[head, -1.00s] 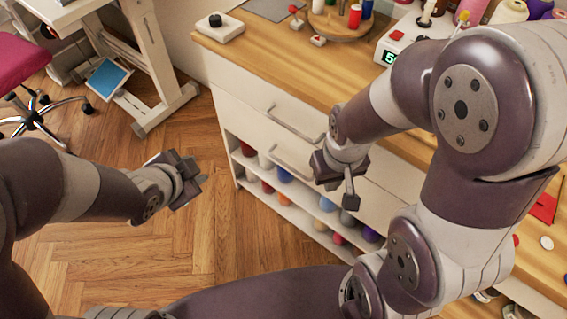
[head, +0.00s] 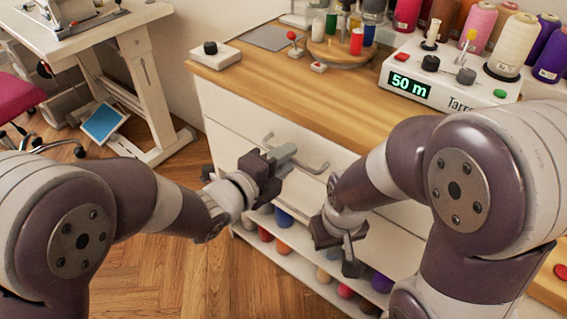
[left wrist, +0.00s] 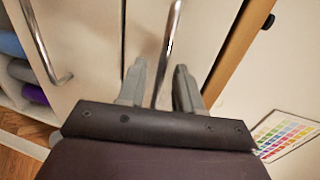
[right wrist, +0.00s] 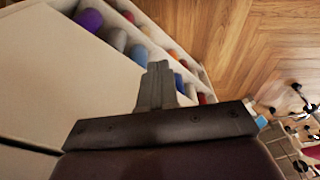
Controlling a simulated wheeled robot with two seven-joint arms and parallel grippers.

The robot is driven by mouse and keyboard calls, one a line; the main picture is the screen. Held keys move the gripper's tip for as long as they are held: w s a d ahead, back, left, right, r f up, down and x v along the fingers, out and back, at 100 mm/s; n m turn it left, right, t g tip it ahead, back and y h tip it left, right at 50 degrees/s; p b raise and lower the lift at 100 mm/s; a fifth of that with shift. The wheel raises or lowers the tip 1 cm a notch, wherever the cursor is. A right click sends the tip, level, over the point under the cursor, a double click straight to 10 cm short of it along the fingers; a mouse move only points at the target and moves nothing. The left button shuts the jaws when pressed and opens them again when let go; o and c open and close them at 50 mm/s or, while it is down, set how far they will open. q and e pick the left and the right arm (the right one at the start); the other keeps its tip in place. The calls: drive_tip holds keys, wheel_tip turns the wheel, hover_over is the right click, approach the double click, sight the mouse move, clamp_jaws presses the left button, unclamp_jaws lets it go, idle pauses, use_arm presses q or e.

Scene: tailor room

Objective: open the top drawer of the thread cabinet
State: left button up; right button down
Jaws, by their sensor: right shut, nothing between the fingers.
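The thread cabinet is white with a wooden top (head: 285,85). Its top drawer (head: 235,125) looks shut, its front flush. The top drawer's metal bar handle (head: 318,166) is partly hidden by my left gripper (head: 288,158) in the head view. In the left wrist view my left gripper (left wrist: 160,85) is open, and the handle (left wrist: 173,40) runs between its fingers, not clamped. A second, lower handle (left wrist: 45,45) shows at the left there. My right gripper (head: 350,255) is shut and empty in front of the cabinet's lower part; it also shows in the right wrist view (right wrist: 157,75).
Open shelves below hold several thread spools (head: 283,217). On top stand a meter device (head: 440,85), thread cones (head: 515,45) and a round spool stand (head: 340,52). A white table (head: 100,25) stands at the left. Floor (head: 170,270) is clear left of the cabinet.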

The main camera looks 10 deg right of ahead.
use_arm(q)
drive_tip(key=shift+w+d, duration=0.1)
clamp_jaws()
idle(1.4)
